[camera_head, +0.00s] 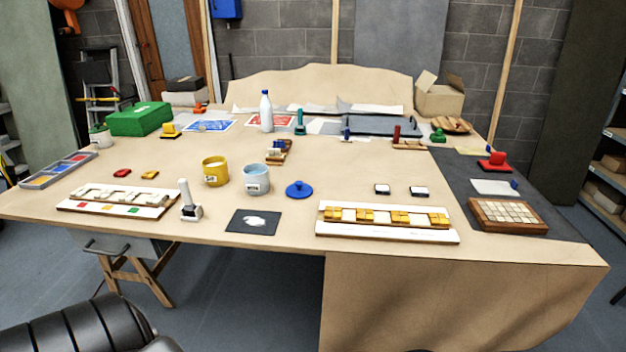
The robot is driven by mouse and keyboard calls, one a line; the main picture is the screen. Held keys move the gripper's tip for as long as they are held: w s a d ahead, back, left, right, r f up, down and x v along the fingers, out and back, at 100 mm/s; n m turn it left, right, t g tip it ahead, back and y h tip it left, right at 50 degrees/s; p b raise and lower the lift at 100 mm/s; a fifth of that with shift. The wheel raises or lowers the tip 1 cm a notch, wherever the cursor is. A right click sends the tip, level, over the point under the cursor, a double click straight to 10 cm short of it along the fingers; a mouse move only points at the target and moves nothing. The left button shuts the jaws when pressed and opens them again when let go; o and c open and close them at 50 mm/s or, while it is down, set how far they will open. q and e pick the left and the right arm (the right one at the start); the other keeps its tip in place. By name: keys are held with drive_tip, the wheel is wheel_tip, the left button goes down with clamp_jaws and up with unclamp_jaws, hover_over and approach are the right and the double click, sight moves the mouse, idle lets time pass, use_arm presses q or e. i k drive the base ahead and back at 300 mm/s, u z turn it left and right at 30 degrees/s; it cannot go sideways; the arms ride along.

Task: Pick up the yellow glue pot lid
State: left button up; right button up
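A yellow glue pot (215,172) stands upright on the table, left of centre, with its top uncovered and pale contents showing. A light blue pot (256,179) stands just right of it, also uncovered. A round blue lid with a knob (299,189) lies on the table right of the blue pot. Neither of my grippers is in view.
The wooden table (330,165) has clear patches between the pots and the far items. A white upright tool (189,205), a black mat (253,222) and mosaic panels (387,236) lie along the front. A white bottle (266,111) and green box (140,119) stand farther back.

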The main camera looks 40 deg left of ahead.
sight(299, 190)
drive_tip(key=u, duration=0.5)
drive_tip(key=i, duration=1.05)
drive_tip(key=u, duration=0.9)
